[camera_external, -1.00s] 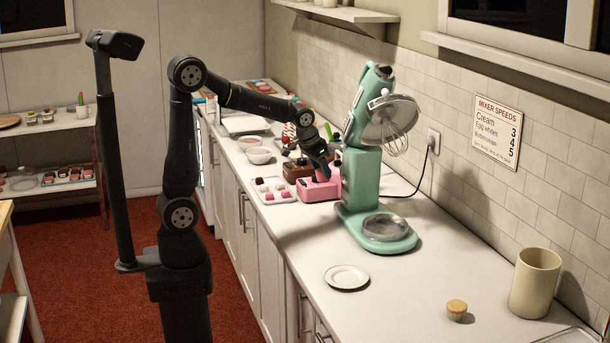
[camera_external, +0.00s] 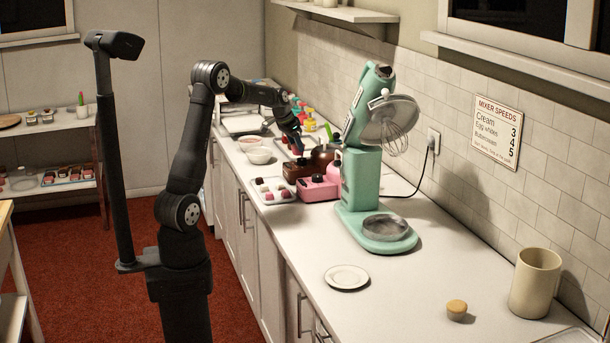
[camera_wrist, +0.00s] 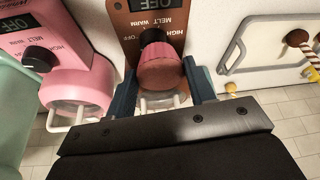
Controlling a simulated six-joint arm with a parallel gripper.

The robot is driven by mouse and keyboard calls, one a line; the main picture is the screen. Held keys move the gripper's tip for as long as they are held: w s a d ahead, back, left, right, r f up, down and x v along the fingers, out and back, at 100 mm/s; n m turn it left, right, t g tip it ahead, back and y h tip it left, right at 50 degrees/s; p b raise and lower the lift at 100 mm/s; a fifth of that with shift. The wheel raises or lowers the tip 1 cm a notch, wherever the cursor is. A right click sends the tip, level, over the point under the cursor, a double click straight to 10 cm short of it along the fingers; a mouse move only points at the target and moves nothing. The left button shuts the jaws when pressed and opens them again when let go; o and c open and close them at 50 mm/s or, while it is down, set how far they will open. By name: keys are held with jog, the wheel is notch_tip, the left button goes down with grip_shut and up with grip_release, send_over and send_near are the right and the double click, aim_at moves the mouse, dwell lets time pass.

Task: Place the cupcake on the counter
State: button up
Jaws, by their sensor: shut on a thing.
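My gripper (camera_external: 297,146) is in the air over the back part of the white counter (camera_external: 405,290), above and just behind the brown warmer. In the wrist view my gripper (camera_wrist: 162,85) has a finger on each side of a cupcake (camera_wrist: 162,73) with a brown face and a pink wrapper, and it is shut on it. The cupcake is tilted in that view, in front of the brown warmer. In the outside view I cannot make the held cupcake out clearly.
A pink warmer (camera_external: 318,189) and a brown warmer (camera_external: 300,171) stand close below my gripper. A tray of small sweets (camera_external: 262,186) lies beside them. A green stand mixer (camera_external: 362,180) is nearer. A white plate (camera_external: 346,277) is empty, with clear counter around it.

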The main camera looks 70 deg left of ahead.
jog(key=a+f, duration=0.2)
jog(key=a, duration=0.1)
jog(key=s+a+f, duration=0.1)
jog(key=a+f, duration=0.1)
jog(key=a, duration=0.1)
jog(key=s+a+f, duration=0.1)
jog(key=a+f, duration=0.1)
jog(key=a, duration=0.2)
jog(key=shift+s+f, duration=0.15)
jog(key=shift+s, duration=0.05)
jog(key=shift+f, duration=2)
jog(key=shift+f, duration=0.1)
jog(key=o, duration=0.7)
jog(key=shift+r, duration=0.35)
jog(key=v, duration=1.1)
jog(key=shift+s+r, duration=0.2)
